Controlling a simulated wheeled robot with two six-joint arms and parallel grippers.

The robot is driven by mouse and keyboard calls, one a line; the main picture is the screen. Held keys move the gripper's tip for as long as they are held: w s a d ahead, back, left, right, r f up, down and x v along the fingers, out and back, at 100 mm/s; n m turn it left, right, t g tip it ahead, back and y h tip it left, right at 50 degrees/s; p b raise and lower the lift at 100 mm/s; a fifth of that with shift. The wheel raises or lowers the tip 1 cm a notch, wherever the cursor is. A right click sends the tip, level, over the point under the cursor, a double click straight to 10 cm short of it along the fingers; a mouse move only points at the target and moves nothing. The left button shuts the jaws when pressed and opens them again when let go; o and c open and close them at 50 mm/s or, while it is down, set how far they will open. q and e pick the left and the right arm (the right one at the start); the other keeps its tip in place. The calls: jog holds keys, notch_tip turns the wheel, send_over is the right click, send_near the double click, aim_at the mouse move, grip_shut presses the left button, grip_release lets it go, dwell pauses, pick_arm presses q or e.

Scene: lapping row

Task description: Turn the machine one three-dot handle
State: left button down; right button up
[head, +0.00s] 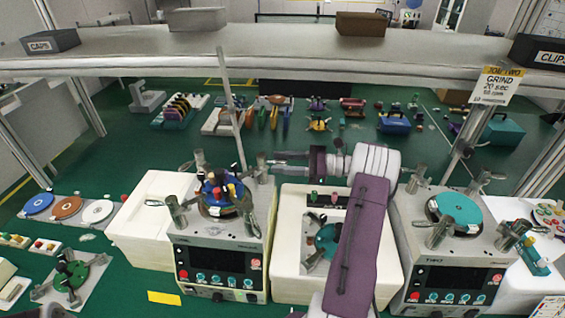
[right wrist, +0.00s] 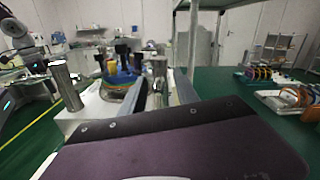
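Machine one (head: 218,262) is the white unit left of centre, with a dark front screen and a round blue-and-yellow top (head: 222,196). Several metal handles stand around that top: front left (head: 177,212), front right (head: 249,212), back left (head: 200,163) and back right (head: 261,166). Their dot marks are too small to read. My right gripper (head: 275,161) comes in from the right, its fingers pointing left at the back right handle. In the right wrist view, the fingers (right wrist: 160,92) are apart, with a metal post (right wrist: 158,68) showing between and beyond them. Contact cannot be told. My left gripper is out of view.
Machine two (head: 450,262), with a teal disc, stands on the right. A white unit (head: 290,255) stands between, partly behind my right arm. A grey shelf (head: 270,50) spans above the bench. A thin upright rod (head: 232,110) rises behind machine one. Coloured discs (head: 68,207) lie at left.

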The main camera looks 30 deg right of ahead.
aim_at(286, 161)
jog(key=r, duration=0.3)
jog(key=s+r, duration=0.1)
jog(key=shift+d+r+b, duration=0.25)
jog(key=shift+r+b, duration=0.05)
jog(key=s+d+r, duration=0.2)
jog(key=s+r, duration=0.1)
jog(key=s, duration=0.2)
jog(key=s+d+r+p, duration=0.1)
jog(key=s+r, duration=0.2)
jog(key=s, duration=0.2)
jog(key=shift+d+r, duration=0.2)
jog(key=shift+d, duration=0.2)
